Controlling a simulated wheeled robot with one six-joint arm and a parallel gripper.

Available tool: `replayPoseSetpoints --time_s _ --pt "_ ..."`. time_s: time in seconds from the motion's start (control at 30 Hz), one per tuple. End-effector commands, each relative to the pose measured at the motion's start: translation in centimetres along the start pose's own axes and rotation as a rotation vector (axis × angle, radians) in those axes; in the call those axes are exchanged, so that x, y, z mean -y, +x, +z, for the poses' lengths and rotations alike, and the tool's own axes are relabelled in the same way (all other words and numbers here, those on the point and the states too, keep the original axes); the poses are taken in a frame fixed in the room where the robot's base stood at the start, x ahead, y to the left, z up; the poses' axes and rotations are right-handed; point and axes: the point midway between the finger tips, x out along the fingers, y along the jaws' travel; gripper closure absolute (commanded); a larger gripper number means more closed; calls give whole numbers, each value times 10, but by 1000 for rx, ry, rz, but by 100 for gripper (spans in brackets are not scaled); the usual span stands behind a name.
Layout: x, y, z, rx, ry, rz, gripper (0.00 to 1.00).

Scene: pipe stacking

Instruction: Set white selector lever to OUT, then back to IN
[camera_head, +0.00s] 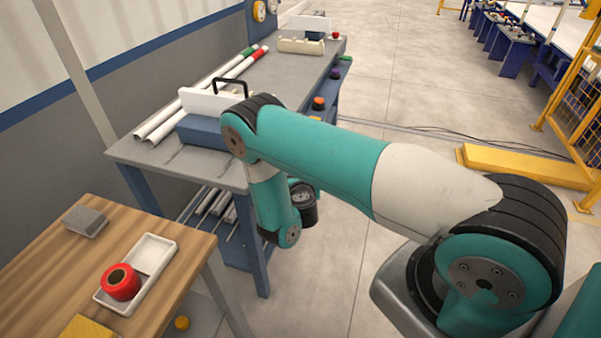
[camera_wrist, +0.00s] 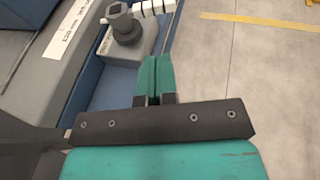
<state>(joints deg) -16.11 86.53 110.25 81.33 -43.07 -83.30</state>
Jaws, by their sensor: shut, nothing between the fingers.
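In the wrist view, a grey selector housing (camera_wrist: 128,44) with a dark round knob (camera_wrist: 122,18) sits near the top middle. A white lever (camera_wrist: 150,7) with dark bands reaches right from the knob and is cut off by the top edge. A white label (camera_wrist: 72,28) with dark print lies left of the housing; I cannot read its words surely. My gripper (camera_wrist: 154,62) is shut and empty, its teal fingers just below the lever, close to the housing's right side. I cannot tell whether they touch. In the head view my arm hides the lever and fingers.
A grey workbench (camera_head: 277,82) carries long white pipes (camera_head: 208,88) and a blue block (camera_head: 203,131). Coloured knobs, one orange-red (camera_head: 318,103), line its right edge. A wooden table (camera_head: 58,262) holds a white tray (camera_head: 153,252) with a red roll (camera_head: 120,283).

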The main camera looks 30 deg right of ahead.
Motion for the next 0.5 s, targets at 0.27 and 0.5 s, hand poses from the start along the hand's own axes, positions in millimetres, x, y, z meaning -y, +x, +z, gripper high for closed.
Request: replayPoseSetpoints --time_s 0.27,0.5 --pt "1 53 12 7 6 -2 100" --pt "1 73 16 4 2 -2 100"
